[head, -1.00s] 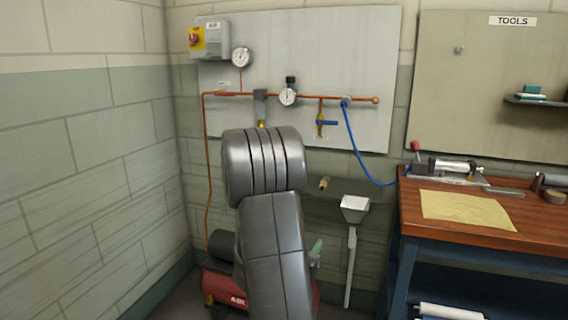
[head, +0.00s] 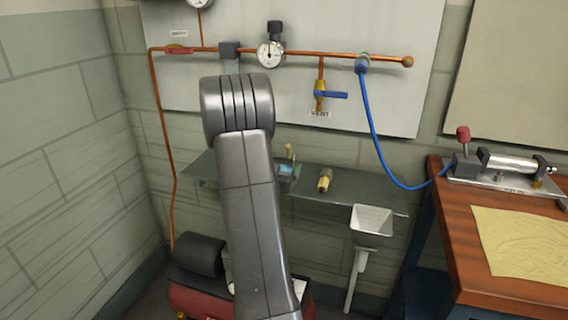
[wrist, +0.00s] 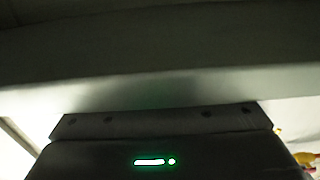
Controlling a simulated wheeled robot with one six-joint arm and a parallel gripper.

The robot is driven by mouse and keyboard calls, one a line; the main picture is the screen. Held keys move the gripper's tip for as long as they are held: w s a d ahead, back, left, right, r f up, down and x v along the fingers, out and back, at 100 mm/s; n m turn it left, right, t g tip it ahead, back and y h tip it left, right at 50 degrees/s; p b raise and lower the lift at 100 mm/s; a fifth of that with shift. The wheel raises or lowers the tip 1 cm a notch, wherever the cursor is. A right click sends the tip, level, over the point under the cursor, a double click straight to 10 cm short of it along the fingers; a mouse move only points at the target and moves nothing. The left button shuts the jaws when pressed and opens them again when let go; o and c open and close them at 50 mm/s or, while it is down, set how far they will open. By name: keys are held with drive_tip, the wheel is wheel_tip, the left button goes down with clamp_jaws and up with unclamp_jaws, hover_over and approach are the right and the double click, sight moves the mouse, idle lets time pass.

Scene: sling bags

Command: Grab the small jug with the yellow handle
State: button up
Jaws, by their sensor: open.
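I cannot make out a small jug with a yellow handle for certain in either view. A small yellow-and-dark object (head: 325,180) lies on the grey wall shelf (head: 350,189). A small dark and teal shape (head: 288,174), with a yellow knob above it, shows beside my arm in front of the shelf; I cannot tell what it is. The wrist view shows the dark housing of my gripper (wrist: 160,155) with a green light, close to a pale surface. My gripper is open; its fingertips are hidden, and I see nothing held.
Copper piping (head: 330,56) with a gauge (head: 270,54) and blue hose (head: 372,120) runs above the shelf. A wooden workbench (head: 465,245) stands right. A red compressor (head: 195,293) is below, partly behind my arm.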

drive_tip(key=shift+x, duration=1.25)
drive_tip(key=shift+r, duration=0.1)
drive_tip(key=c, duration=1.1)
drive_tip(key=shift+r, duration=0.1)
